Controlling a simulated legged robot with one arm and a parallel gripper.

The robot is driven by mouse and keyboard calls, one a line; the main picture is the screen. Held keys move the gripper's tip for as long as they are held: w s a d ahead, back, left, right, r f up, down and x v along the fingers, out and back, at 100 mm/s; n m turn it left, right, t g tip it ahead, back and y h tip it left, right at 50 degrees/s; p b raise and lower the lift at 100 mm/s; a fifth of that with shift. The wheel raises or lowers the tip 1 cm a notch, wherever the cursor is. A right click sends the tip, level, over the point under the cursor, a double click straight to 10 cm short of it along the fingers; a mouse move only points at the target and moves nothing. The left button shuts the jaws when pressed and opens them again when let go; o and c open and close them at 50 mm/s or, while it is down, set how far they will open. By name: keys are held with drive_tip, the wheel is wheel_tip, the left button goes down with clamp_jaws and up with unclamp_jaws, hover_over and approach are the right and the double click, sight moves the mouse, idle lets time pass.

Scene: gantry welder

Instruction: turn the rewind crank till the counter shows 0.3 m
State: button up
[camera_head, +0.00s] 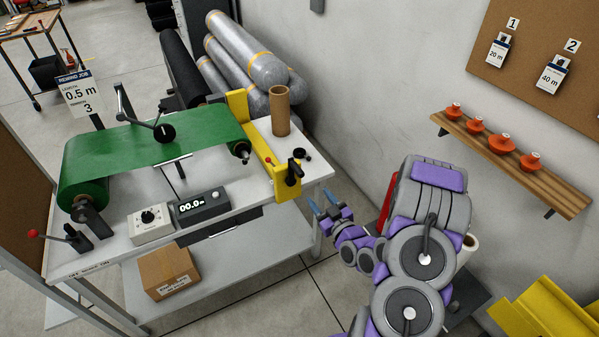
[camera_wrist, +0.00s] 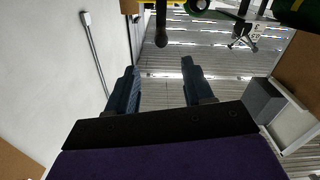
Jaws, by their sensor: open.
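The rewind machine stands on a white bench, with a green sheet (camera_head: 150,150) stretched across it. A black crank (camera_head: 294,168) sits on the yellow end plate (camera_head: 262,150) at the bench's right end. The counter (camera_head: 200,205) at the front edge reads what looks like 00.0. My gripper (camera_head: 324,202) is open and empty, right of the crank and apart from it. In the wrist view my gripper (camera_wrist: 158,72) has its fingers spread, and a dark rod with a rounded end (camera_wrist: 161,38), perhaps the crank handle, shows beyond and between the tips.
A cardboard tube (camera_head: 280,110) stands on the bench behind the crank. A control box with a dial (camera_head: 150,222) is beside the counter. A sign (camera_head: 78,95) reads 0.5 m. A cardboard box (camera_head: 167,272) lies on the lower shelf. The wall is close on the right.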

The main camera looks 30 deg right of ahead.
sight(297, 169)
drive_tip(key=w+b, duration=0.2)
drive_tip(key=w, duration=0.3)
drive_tip(key=w+b, duration=0.2)
drive_tip(key=w, duration=0.3)
drive_tip(key=w+b, duration=0.2)
drive_tip(key=w, duration=0.3)
drive_tip(key=shift+w+a+b, duration=0.3)
drive_tip(key=shift+w+a, duration=0.05)
clamp_jaws()
